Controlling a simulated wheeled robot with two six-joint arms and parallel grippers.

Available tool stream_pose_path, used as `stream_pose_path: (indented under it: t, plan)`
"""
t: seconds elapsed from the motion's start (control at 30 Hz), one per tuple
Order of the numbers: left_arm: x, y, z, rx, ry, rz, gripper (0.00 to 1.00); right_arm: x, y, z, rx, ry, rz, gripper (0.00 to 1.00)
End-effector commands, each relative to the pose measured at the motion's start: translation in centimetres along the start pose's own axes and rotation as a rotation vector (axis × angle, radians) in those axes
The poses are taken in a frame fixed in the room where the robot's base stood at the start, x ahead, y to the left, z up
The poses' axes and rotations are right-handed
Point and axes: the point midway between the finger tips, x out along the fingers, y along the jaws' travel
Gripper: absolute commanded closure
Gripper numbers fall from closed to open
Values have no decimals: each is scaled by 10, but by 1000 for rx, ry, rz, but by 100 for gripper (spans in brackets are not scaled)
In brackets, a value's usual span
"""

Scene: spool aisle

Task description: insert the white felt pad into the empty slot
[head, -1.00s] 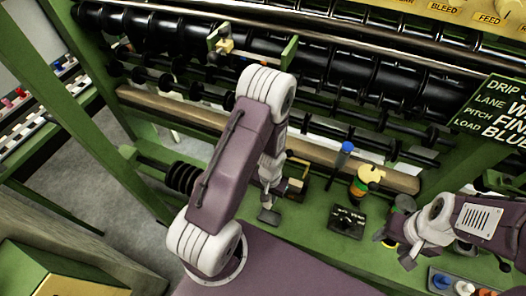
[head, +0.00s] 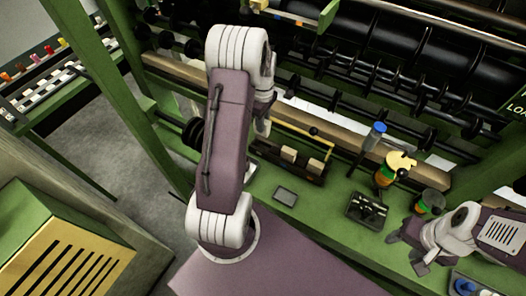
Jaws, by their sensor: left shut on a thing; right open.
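My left gripper (head: 263,124) is mostly hidden behind my own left arm, at the front beam of the machine. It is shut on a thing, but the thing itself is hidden. I cannot make out a white felt pad anywhere. A black tray (head: 270,166) with a yellow bar stands on the green table just right of my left arm and holds two tan blocks (head: 288,154). I cannot tell which place is the empty slot. My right gripper (head: 408,250) is open and empty over the table at the lower right.
A grey plate (head: 285,196), a black fixture (head: 366,210), a blue-capped tool (head: 374,136) and a stack of coloured discs (head: 393,168) are on the green table (head: 320,214). Black rollers (head: 400,60) run behind. A green post (head: 95,80) stands at the left.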

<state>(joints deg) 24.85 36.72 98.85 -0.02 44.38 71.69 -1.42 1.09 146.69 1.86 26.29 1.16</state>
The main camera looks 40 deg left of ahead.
Motion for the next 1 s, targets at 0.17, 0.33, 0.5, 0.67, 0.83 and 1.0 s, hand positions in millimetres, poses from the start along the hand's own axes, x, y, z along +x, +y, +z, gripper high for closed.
stream_pose_path:
  t: [0.17,0.33,0.5,0.67,0.83,1.0]
  plan:
    - [24,-1,1,1,-2,-5,100,-1,0,0,0,0,0,50]
    - [56,-1,1,2,-1,-3,100,-2,0,0,0,0,0,50]
    - [65,0,0,3,0,0,100,-2,0,0,0,0,0,50]
    - [92,-1,1,3,-1,-3,100,-3,0,0,0,0,0,50]
    - [100,0,0,3,1,1,100,-3,0,0,0,0,0,50]
    - [100,0,0,3,1,2,59,-3,0,0,0,0,0,50]
